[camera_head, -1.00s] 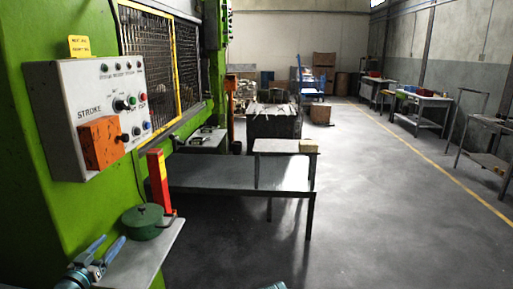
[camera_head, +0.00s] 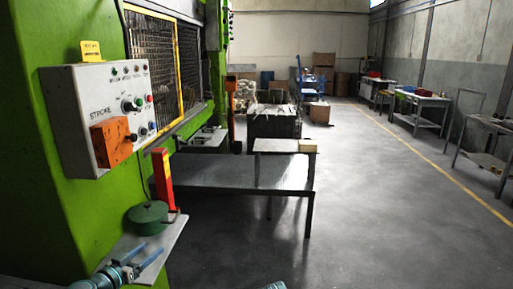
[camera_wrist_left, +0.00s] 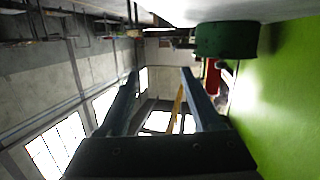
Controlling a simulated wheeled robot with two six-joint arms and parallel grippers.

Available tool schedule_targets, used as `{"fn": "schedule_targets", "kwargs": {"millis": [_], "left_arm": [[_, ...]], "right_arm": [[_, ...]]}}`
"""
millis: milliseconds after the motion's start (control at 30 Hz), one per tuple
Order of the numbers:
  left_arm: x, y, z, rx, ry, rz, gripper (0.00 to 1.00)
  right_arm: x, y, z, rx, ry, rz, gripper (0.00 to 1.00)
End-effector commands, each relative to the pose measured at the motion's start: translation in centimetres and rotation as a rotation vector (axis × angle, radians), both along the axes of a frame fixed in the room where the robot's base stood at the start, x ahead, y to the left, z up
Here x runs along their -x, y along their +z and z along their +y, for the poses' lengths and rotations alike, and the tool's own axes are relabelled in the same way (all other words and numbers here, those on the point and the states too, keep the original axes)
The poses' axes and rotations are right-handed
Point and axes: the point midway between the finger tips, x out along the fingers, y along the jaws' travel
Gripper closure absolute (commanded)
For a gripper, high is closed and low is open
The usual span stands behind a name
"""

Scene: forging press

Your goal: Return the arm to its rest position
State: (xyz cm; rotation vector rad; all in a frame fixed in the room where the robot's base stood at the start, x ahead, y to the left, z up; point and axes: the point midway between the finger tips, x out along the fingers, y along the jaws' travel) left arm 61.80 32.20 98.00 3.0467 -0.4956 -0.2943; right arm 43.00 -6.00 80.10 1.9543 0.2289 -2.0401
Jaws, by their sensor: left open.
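My left gripper (camera_head: 138,262) is at the lower left of the head view, in front of a small grey shelf (camera_head: 160,250). Its two blue fingers are apart with nothing visible between them. In the left wrist view the open fingers (camera_wrist_left: 160,85) point toward the far windows and wall. A round dark green container (camera_head: 148,218) sits on the shelf beyond the gripper; it also shows at the top right of the left wrist view (camera_wrist_left: 227,40). Only a small teal piece of my body shows at the bottom edge; my right gripper is not seen.
A white control panel (camera_head: 75,105) with an orange box (camera_head: 112,142) is fixed on the green press (camera_head: 30,200). A red and yellow post (camera_head: 162,180) stands by the shelf. A low grey table (camera_head: 230,175) lies ahead.

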Motion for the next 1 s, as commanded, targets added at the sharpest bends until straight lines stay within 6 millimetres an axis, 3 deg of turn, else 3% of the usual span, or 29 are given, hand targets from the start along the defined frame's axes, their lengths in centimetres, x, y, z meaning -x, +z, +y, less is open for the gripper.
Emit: {"fn": "schedule_targets", "kwargs": {"millis": [167, 267, 400, 500, 600, 733, 1000], "left_arm": [[0.2, -1.8, -7.3, 0.004, -0.154, 0.165, 0.34], [1.4, -3.7, -12.8, -0.008, -0.262, 0.324, 0.34], [5.1, -6.9, -20.1, -0.071, -0.378, 0.617, 0.34], [8.4, -8.8, -23.6, -0.150, -0.398, 0.826, 0.34], [11.7, -10.0, -25.6, -0.253, -0.363, 1.016, 0.34], [15.2, -10.6, -26.6, -0.395, -0.254, 1.194, 0.34], [18.5, -9.9, -26.3, -0.573, -0.031, 1.323, 0.34]], "right_arm": [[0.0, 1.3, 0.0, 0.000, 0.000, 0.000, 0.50], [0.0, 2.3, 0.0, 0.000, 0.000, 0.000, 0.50], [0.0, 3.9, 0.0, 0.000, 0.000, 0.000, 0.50], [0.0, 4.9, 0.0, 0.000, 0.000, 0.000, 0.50], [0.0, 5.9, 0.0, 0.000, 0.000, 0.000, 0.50], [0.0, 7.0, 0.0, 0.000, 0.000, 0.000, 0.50], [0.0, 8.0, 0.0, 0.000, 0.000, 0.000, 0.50]]}}
